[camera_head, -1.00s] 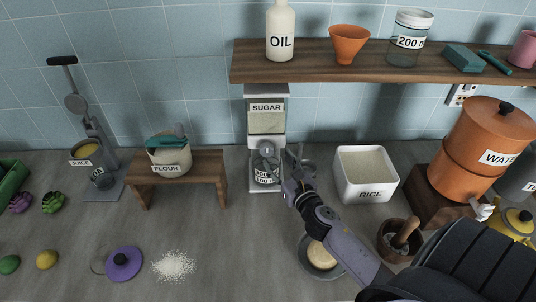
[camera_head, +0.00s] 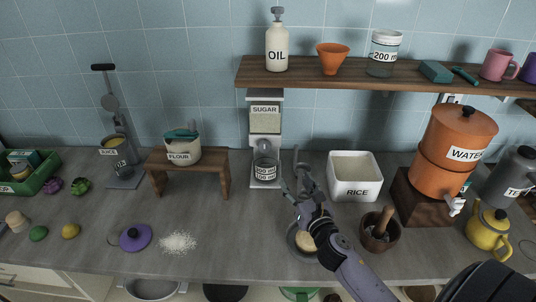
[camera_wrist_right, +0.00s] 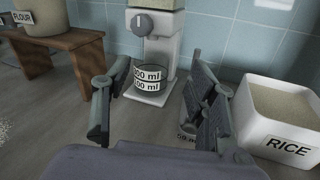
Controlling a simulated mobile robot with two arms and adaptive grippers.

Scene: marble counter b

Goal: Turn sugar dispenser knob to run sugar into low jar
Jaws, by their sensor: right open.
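The white sugar dispenser (camera_head: 265,121) stands against the tiled wall, with sugar behind its window. Its round grey knob (camera_wrist_right: 142,24) shows in the right wrist view, its pale mark about upright. The low glass jar (camera_wrist_right: 149,78), with ml labels, stands on the dispenser's base below the knob; it also shows in the head view (camera_head: 265,170). I see no sugar in it. My right gripper (camera_head: 295,181) is open and empty, in front and to the right of the jar, apart from it. Its spread fingers frame the jar in the wrist view. My left gripper is not in view.
A rice bin (camera_head: 354,191) stands right of the dispenser, a wooden stand (camera_head: 213,159) with a flour pot (camera_head: 182,149) left. A shelf (camera_head: 340,74) hangs above. A bowl (camera_head: 301,240) and a mortar (camera_head: 379,234) lie near my right arm.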

